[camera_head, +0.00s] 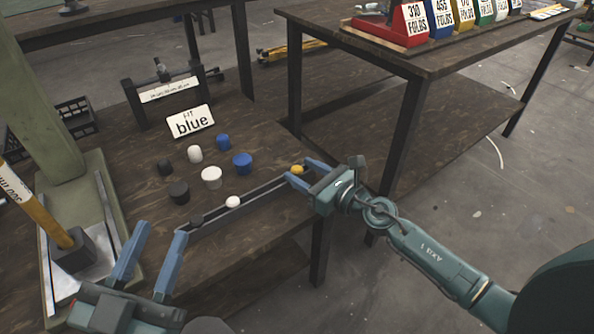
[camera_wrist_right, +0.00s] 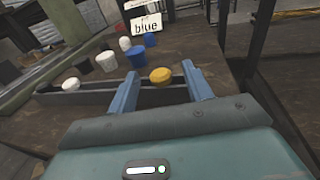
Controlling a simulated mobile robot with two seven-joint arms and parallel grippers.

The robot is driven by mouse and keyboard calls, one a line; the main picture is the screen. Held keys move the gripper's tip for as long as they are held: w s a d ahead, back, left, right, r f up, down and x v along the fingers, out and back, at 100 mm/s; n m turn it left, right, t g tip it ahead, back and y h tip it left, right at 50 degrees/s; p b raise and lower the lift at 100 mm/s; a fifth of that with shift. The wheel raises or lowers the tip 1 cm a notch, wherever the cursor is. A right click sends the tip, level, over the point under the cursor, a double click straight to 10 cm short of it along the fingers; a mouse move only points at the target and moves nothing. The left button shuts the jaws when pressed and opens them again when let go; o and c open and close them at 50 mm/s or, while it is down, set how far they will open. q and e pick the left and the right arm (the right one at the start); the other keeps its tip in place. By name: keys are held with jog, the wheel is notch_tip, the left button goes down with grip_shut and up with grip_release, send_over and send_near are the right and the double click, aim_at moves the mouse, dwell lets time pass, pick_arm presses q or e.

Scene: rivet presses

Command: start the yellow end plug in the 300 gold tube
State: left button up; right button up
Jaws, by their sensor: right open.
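The yellow end plug (camera_head: 297,169) sits at the right end of a narrow dark rack along the bench's front edge. It also shows in the right wrist view (camera_wrist_right: 160,75). My right gripper (camera_head: 303,171) is open, its two blue fingers on either side of the plug near the tips; I cannot tell whether they touch it. The gold tube (camera_head: 36,207), with a white label reading 300, stands in a dark block (camera_head: 74,251) at the left; its top is out of view. My left gripper (camera_head: 161,233) is open and empty in front of the bench, right of that block.
The rack also holds a white plug (camera_head: 233,202) and a dark plug (camera_head: 196,220). Loose black, white and blue plugs stand behind it, before a sign reading "blue" (camera_head: 191,122). A green press frame (camera_head: 45,100) rises at the left. Another table (camera_head: 440,55) stands behind right.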

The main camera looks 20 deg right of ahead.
jog(key=shift+c, duration=0.2)
jog(key=c, duration=1)
